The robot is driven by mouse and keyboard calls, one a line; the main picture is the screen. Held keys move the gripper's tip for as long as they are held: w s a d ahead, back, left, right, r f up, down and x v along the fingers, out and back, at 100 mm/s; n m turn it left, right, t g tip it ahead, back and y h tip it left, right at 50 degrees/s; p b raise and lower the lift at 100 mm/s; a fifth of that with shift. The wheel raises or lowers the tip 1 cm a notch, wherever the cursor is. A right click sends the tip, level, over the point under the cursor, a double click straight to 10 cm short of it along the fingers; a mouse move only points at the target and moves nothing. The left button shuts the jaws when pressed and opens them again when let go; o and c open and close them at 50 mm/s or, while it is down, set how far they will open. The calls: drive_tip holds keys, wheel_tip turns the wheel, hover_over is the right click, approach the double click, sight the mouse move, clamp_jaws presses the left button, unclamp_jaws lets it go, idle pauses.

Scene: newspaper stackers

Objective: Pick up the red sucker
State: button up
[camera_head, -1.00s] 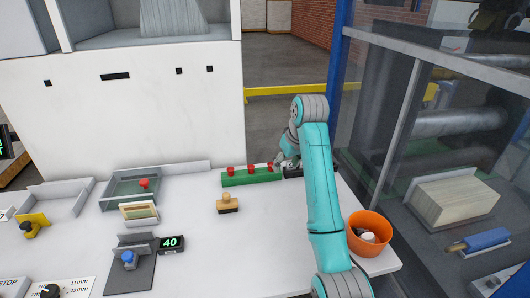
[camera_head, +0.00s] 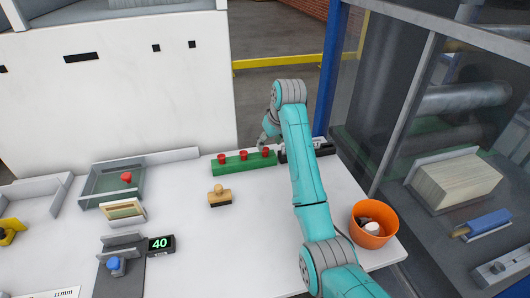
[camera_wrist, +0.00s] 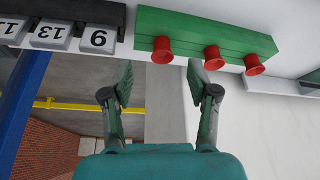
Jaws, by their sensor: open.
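Three red suckers stand in a row on a green block (camera_head: 258,166) at the back edge of the white table: left (camera_head: 222,159), middle (camera_head: 244,155) and right (camera_head: 265,151). In the wrist view they show on the green block (camera_wrist: 190,25) as red flared cups, at the left (camera_wrist: 162,50), middle (camera_wrist: 212,58) and right (camera_wrist: 254,65). My gripper (camera_wrist: 160,82) is open and empty, its fingers spread apart near the left and middle suckers in that view, with no contact visible. In the head view the gripper's tips are hard to make out beyond the block's right end.
A black holder with numbered tiles (camera_wrist: 98,39) adjoins the block. A wooden stamp (camera_head: 219,196) lies in front. A grey-green tray (camera_head: 98,188) holds another red piece (camera_head: 126,177). An orange bin (camera_head: 372,228) stands at right. The table's middle is clear.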

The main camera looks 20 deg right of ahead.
sight(266, 150)
drive_tip(key=x, duration=0.5)
drive_tip(key=shift+a, duration=0.15)
drive_tip(key=shift+c, duration=0.2)
drive_tip(key=c, duration=0.9)
